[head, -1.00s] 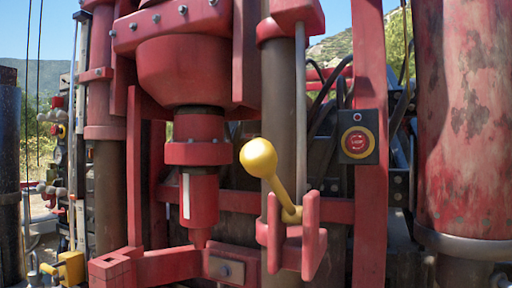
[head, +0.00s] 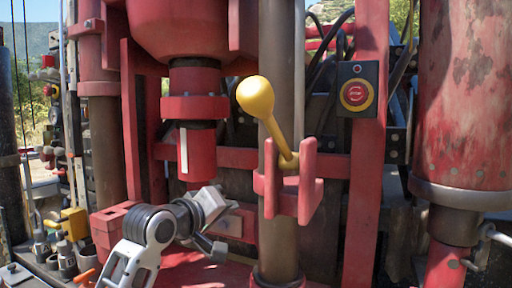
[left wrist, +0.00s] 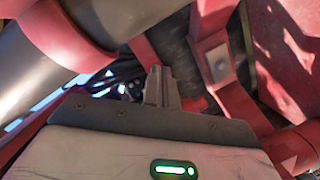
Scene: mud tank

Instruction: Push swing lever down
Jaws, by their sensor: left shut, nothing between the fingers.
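The swing lever (head: 263,108) is yellow with a round ball knob. It is tilted up and to the left from its pivot in a red two-plate bracket (head: 287,185) on a brown vertical pipe. My left gripper (head: 228,226) is in the head view, below and left of the lever and apart from it. Its fingers are shut with nothing between them. In the left wrist view the closed fingers (left wrist: 160,88) point towards red frame parts, and the lever does not show there. My right gripper is in neither view.
A red stop button (head: 356,94) in a yellow ring is on a black box right of the lever. A large rusty red cylinder (head: 465,100) stands at the right. A red drill head (head: 195,105) hangs left of the lever. Open space lies in front of the lever.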

